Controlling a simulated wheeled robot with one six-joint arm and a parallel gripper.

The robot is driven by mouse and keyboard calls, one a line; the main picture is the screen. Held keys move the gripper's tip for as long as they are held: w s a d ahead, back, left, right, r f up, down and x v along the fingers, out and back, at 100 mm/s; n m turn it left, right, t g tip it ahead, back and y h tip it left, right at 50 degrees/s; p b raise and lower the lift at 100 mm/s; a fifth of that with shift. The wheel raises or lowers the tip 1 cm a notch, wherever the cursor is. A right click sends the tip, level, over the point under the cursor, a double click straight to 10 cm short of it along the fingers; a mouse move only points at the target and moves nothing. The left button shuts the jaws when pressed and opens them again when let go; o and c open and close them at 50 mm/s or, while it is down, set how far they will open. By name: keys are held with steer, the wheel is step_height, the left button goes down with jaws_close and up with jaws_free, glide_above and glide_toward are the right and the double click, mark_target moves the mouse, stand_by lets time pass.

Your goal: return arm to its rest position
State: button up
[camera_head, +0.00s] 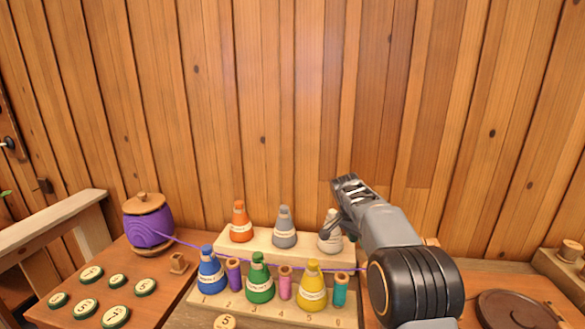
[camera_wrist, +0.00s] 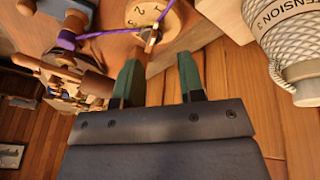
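My arm reaches in from the lower right in the head view, with my gripper (camera_head: 350,187) raised in front of the plank wall. In the wrist view my gripper (camera_wrist: 160,68) has its two green fingers apart, with nothing seen held between them. A white cone spool (camera_head: 329,238) stands just left of my arm, partly covered by it. A pale wound spool marked "TENSION 3" (camera_wrist: 290,45) shows large at the upper right of the wrist view.
Orange (camera_head: 240,225) and grey (camera_head: 284,232) cones stand on the rear step. Blue (camera_head: 210,273), green (camera_head: 260,283) and yellow (camera_head: 312,289) cones stand in front, with small spools between. A purple thread runs from the purple spool (camera_head: 148,225) across the rack.

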steer(key=s+a+r+n+t+y+p, duration=0.1)
steer(key=s+n, duration=0.4)
steer(key=s, duration=1)
steer(key=s+a+r+n+t+y+p, duration=0.2)
steer(key=s+a+r+n+p, duration=0.1)
steer(key=s, duration=1.1)
steer(key=a+n+p, duration=0.1)
steer(key=n+p, duration=0.1)
steer(key=n, duration=0.1)
steer(key=shift+s+y, duration=0.3)
steer(key=shift+s, duration=0.05)
steer(key=shift+d, duration=0.1)
